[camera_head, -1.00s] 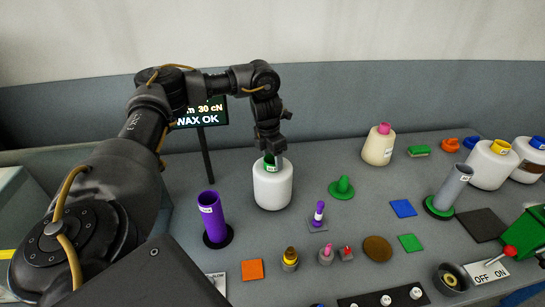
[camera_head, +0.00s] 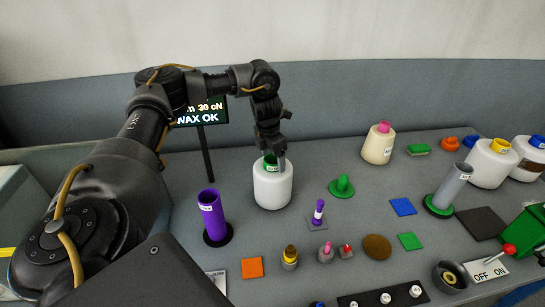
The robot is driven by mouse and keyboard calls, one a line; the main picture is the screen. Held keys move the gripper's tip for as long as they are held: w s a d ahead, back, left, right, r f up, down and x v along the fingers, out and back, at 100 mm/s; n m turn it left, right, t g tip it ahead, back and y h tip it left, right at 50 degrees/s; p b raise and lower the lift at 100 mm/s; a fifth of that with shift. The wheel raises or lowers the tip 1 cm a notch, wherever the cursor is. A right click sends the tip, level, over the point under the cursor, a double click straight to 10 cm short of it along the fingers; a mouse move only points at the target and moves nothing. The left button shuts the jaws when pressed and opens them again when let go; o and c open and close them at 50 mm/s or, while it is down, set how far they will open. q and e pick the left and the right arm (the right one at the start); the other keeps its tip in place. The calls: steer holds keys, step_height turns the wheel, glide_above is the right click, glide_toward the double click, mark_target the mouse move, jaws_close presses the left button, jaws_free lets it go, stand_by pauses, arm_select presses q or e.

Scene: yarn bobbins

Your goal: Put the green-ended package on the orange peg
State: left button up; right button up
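The green-ended package (camera_head: 272,192) is a white bobbin with a green tube end on top. It stands upright on the table near the middle. My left gripper (camera_head: 272,158) points down at its top, with the fingers at the green tube end. The fingers hide part of that end, and I cannot tell whether they grip it. An orange peg (camera_head: 450,144) stands at the back right, well away from my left gripper. My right gripper is not in view.
A purple tube (camera_head: 211,214) stands left of the package, and a dark display (camera_head: 201,113) on a post is behind it. A green peg (camera_head: 342,187) is to the right.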

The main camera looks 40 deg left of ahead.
arm_select(q)
steer(key=shift+f, duration=0.15)
step_height(320, 180, up, 11)
steer(key=s+p, duration=0.1)
steer(key=shift+s+a, duration=0.15)
steer(key=shift+a, duration=0.05)
steer(key=shift+f, duration=0.1)
stand_by(0.8)
